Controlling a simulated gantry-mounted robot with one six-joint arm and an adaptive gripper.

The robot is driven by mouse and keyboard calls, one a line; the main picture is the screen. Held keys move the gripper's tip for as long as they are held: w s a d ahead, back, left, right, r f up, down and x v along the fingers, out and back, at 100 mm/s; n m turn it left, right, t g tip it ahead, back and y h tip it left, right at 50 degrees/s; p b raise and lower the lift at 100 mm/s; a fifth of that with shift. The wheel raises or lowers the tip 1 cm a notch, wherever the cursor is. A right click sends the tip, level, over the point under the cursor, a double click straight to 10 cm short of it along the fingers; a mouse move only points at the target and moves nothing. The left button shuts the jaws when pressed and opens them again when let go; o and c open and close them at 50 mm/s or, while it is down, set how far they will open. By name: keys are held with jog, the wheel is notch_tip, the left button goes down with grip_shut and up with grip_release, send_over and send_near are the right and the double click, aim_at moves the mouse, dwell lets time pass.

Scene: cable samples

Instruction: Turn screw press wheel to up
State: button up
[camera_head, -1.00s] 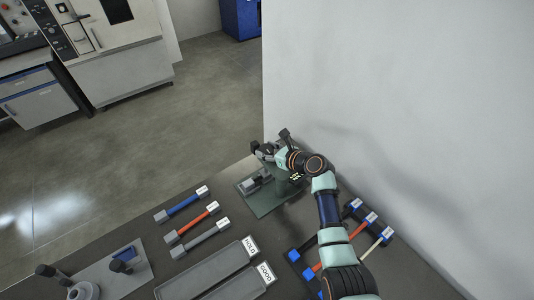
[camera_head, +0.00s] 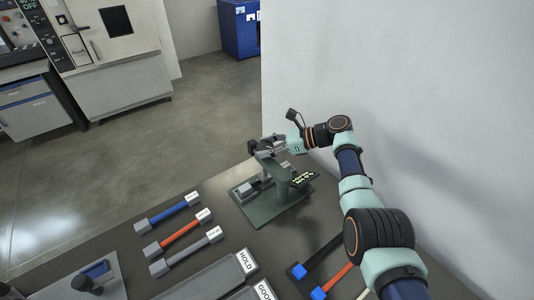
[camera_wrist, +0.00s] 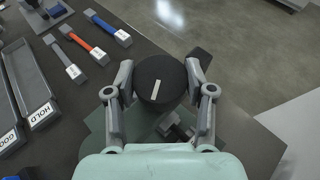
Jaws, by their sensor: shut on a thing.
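The screw press (camera_head: 270,208) stands on a green base plate near the table's far edge, beside the white wall. Its black round wheel (camera_wrist: 160,78) carries a pale line mark that runs nearly up and down in the wrist view, leaning slightly. My gripper (camera_head: 268,147) is at the top of the press, coming from the right. In the wrist view my gripper (camera_wrist: 160,88) has one finger on each side of the wheel and is shut on it. The wheel is mostly hidden by the gripper in the head view. A dark arm (camera_wrist: 200,56) shows beyond the wheel.
Blue, red and grey cable samples (camera_head: 180,228) lie left of the press. Trays labelled HOLD (camera_head: 208,274) and GOOD (camera_head: 240,294) lie in front. More cables lie on a rack (camera_head: 318,290) at the right, below my arm. The white wall (camera_head: 400,90) is close behind my arm.

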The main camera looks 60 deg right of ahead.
jog(key=shift+f, duration=0.1)
dwell(0.3)
jog(key=o, duration=1.2)
jog(key=shift+c, duration=0.2)
jog(key=v, duration=1.2)
